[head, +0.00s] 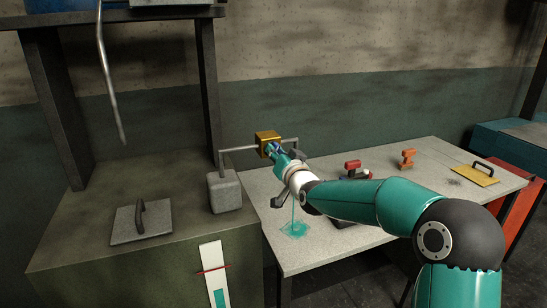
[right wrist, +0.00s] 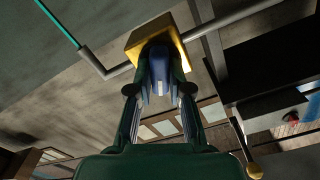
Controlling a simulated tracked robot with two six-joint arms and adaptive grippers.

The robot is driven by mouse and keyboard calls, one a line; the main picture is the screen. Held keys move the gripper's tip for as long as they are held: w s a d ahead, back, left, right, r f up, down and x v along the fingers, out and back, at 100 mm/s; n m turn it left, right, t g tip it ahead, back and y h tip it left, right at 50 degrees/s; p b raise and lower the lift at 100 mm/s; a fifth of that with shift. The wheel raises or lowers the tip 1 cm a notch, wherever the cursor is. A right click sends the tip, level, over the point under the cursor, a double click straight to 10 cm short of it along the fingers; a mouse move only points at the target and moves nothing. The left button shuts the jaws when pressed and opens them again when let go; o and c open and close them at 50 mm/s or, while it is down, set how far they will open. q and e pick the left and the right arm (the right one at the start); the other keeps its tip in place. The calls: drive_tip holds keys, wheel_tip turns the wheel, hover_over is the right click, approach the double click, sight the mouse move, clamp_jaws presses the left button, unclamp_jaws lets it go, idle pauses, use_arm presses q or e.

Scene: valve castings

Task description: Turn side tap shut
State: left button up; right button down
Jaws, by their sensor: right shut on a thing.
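The side tap is a brass block (head: 267,137) on a grey pipe (head: 238,149), above the left end of the light table. It also shows at the top of the right wrist view (right wrist: 150,40), with a blue handle (right wrist: 159,70) below it. My right gripper (right wrist: 158,82) is shut on this blue handle, one finger on each side. In the head view the right gripper (head: 273,150) is at the block and hides most of the handle. A thin teal stream (right wrist: 57,22) comes from the pipe's bent end. A teal puddle (head: 297,229) lies on the table. My left gripper is not in view.
A grey block (head: 224,191) stands left of the tap, beside a lidded hatch plate (head: 141,222). A red-handled valve (head: 352,168), an orange one (head: 407,158) and a yellow plate (head: 474,175) are on the table (head: 432,150). A metal pipe (head: 108,80) hangs at upper left.

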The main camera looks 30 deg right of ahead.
drive_tip(key=shift+a+r+n+b, duration=0.1)
drive_tip(key=shift+r+n+b, duration=0.1)
drive_tip(key=shift+n+b, duration=0.8)
drive_tip(key=shift+r+n+b, duration=0.15)
drive_tip(key=shift+n+b, duration=0.3)
drive_tip(key=shift+n, duration=1.05)
drive_tip(key=c, duration=1.2)
unclamp_jaws()
drive_tip(key=shift+r, duration=0.1)
drive_tip(key=shift+c, duration=0.2)
drive_tip(key=shift+o, duration=0.8)
drive_tip(key=shift+w, duration=0.15)
drive_tip(key=shift+f, duration=0.25)
drive_tip(key=shift+f, duration=0.1)
